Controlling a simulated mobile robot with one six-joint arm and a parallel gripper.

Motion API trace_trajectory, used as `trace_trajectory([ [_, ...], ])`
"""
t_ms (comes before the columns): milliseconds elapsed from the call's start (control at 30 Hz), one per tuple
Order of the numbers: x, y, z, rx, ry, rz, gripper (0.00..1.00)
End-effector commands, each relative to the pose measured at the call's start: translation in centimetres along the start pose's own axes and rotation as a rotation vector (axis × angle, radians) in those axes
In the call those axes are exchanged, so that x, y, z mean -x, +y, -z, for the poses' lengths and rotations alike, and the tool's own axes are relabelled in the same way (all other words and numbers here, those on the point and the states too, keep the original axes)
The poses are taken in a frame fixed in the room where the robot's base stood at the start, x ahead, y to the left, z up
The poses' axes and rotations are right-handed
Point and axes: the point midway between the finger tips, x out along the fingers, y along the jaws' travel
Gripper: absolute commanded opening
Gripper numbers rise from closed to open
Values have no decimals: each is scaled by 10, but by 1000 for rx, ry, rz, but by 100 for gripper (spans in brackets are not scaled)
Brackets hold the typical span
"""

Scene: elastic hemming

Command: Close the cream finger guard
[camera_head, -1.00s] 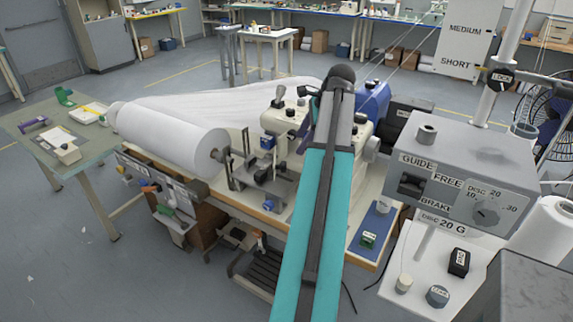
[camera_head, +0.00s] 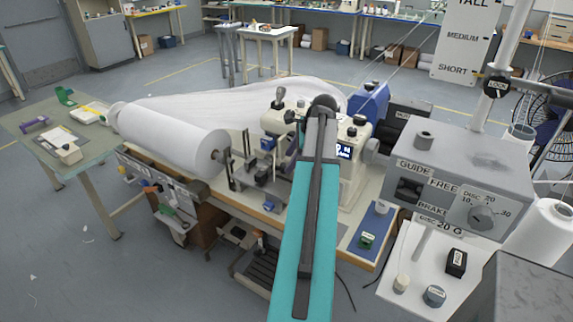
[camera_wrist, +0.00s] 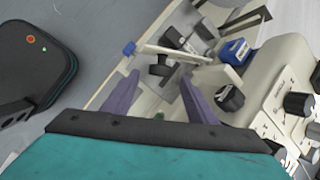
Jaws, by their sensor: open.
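The cream sewing machine (camera_head: 353,180) stands on the table, partly behind my teal arm in the head view. Its cream body also fills the right of the wrist view (camera_wrist: 270,80). A thin cream bar (camera_wrist: 172,51) near the metal parts at its front may be the finger guard; I cannot tell its position for sure. My gripper (camera_wrist: 160,100) has its two purple fingers spread, with nothing between them. The bar lies beyond the fingertips, apart from them. My arm hides the gripper in the head view.
A blue block (camera_wrist: 235,51) and dark knobs (camera_wrist: 229,97) sit close right of the fingers. A large white fabric roll (camera_head: 170,138) lies left of the machine. A grey tension box (camera_head: 465,180) stands at the right.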

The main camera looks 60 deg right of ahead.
Motion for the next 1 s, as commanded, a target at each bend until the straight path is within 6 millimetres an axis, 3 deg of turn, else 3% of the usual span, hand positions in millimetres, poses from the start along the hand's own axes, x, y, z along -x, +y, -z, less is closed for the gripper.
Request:
trace_trajectory([
  [400,-38,0,0,0,0,0,52],
  [867,-44,0,1,-1,1,1,52],
  [1000,-44,0,1,-1,1,1,30],
])
